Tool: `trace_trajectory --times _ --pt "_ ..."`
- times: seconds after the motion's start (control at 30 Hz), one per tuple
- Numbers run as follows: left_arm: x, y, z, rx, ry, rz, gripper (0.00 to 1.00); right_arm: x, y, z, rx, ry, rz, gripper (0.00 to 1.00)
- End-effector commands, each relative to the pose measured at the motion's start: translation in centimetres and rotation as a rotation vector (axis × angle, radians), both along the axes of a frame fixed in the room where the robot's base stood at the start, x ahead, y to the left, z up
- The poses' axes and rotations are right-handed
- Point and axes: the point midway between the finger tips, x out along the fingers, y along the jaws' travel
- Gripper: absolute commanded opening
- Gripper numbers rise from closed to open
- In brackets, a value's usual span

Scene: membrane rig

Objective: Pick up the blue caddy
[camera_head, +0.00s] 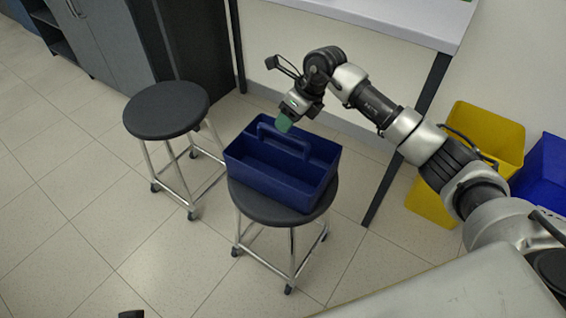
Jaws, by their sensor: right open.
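The blue caddy (265,180) stands on the black round seat of a stool, with a raised handle (285,140) running along its middle. My right gripper (284,122) hangs just above the caddy's handle near its middle, with a green part showing at its tip. It is open and holds nothing that I can see. Whether its fingers are around the handle or only above it I cannot tell.
A second black stool (166,110) stands to the left. A white table (390,18) is behind. A yellow bin (485,135) and a blue bin (545,170) stand at the right, behind my right arm.

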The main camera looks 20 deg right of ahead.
Motion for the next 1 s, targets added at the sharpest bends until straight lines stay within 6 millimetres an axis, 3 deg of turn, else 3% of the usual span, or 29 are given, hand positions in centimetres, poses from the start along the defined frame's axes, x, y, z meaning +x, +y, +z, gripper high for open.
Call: trace_trajectory --times 0.23,0.43,1.0 --pt "-0.5 0.1 1.1 0.000 -0.008 0.001 0.43 -0.2 0.7 -2.3 0.002 0.002 0.001 0.47" --pt "-0.5 0.1 0.6 0.000 -0.007 0.001 0.43 0.1 1.8 -4.9 0.003 0.000 0.000 0.47" --pt "-0.5 0.1 0.5 0.000 -0.007 0.001 0.43 0.1 1.8 -5.3 0.000 -0.002 0.000 0.47"
